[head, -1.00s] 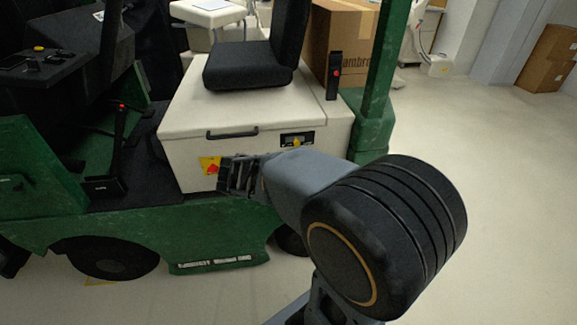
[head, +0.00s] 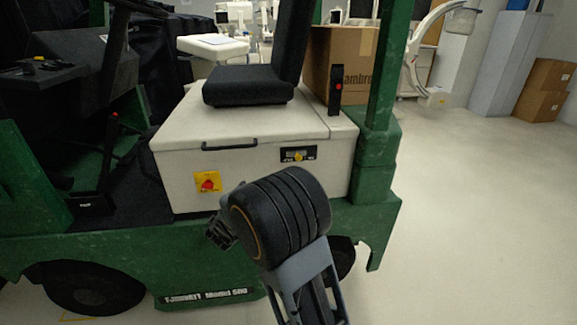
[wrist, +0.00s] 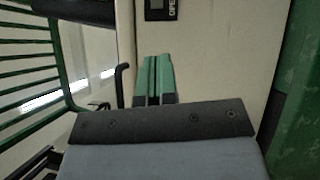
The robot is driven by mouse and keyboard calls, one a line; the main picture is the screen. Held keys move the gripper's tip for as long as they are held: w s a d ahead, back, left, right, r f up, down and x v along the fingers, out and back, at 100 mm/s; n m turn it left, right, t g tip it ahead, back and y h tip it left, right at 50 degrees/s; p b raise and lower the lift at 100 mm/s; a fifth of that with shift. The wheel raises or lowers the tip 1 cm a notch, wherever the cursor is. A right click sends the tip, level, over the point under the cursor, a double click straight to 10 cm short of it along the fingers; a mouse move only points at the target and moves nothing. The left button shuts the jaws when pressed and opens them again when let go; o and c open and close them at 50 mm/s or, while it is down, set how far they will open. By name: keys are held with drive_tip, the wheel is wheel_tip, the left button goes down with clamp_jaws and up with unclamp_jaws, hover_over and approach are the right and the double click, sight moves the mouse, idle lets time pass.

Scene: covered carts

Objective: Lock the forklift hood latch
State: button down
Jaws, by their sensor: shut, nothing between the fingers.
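The forklift hood (head: 235,165) is a cream box under the black seat, and its lid looks down. The hood latch (head: 298,154) is a small black plate with a yellow knob at the upper right of the hood's front. In the wrist view, part of a black plate with lettering that seems to read OPEN (wrist: 160,8) shows at the top edge; the knob is not visible there. My gripper (head: 222,232) is below and left of the latch in the head view, apart from it. Its green fingers (wrist: 153,80) are shut and empty in the wrist view.
A black handle (head: 230,145) runs along the lid's front edge. A red button on a yellow plate (head: 208,183) sits low on the hood front. A green post (head: 375,150) stands right of the hood. The floor at right is clear.

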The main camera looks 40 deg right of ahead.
approach(292, 155)
drive_tip(key=w+d, duration=0.1)
drive_tip(key=w, duration=0.2)
drive_tip(key=d, duration=0.2)
drive_tip(key=shift+s+d+r, duration=0.25)
drive_tip(key=shift+s+d, duration=0.05)
drive_tip(key=shift+s, duration=0.1)
drive_tip(key=shift+s+d+r, duration=0.1)
drive_tip(key=shift+s+d, duration=0.05)
drive_tip(key=shift+d, duration=0.3)
drive_tip(key=shift+s+d+r, duration=0.1)
drive_tip(key=shift+d, duration=0.35)
drive_tip(key=shift+f+b, duration=0.1)
drive_tip(key=shift+b, duration=0.3)
